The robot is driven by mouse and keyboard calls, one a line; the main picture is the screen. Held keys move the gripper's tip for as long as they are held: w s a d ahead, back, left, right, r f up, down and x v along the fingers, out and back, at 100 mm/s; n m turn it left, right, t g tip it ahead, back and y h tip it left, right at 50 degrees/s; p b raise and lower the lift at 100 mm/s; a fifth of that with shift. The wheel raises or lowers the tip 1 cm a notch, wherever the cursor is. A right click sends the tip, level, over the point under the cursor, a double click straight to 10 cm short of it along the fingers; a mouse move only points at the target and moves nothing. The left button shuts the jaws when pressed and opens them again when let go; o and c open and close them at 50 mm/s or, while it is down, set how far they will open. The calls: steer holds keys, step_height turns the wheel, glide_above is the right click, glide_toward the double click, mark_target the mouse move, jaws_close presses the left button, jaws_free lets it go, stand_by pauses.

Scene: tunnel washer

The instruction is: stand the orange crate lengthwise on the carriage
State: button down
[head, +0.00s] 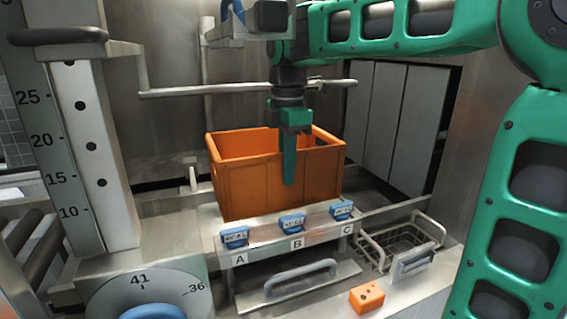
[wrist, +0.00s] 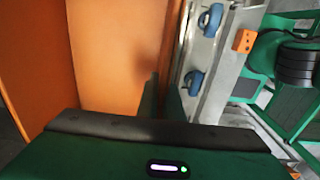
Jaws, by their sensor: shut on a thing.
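The orange crate (head: 240,185) stands upright and open at the top, with its broad front wall facing me, just behind the front rail of the carriage (head: 290,245). In the wrist view, the crate's orange wall (wrist: 115,50) runs up to the green fingers (wrist: 165,100). The crate's underside is hidden, so I cannot tell whether it rests or hangs slightly above the carriage.
A horizontal metal bar (head: 220,90) crosses behind the crate. A numbered upright scale (head: 90,150) and a dial (head: 145,300) stand at the left. A wire basket (head: 400,240) and a small orange block (head: 367,297) are at the right. A grey handle (head: 300,275) sits below the rail.

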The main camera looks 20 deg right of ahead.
mark_target(287, 207)
steer(key=shift+f, duration=4.75)
steer(key=c, duration=1.8)
jaws_free()
steer(key=shift+c, duration=0.2)
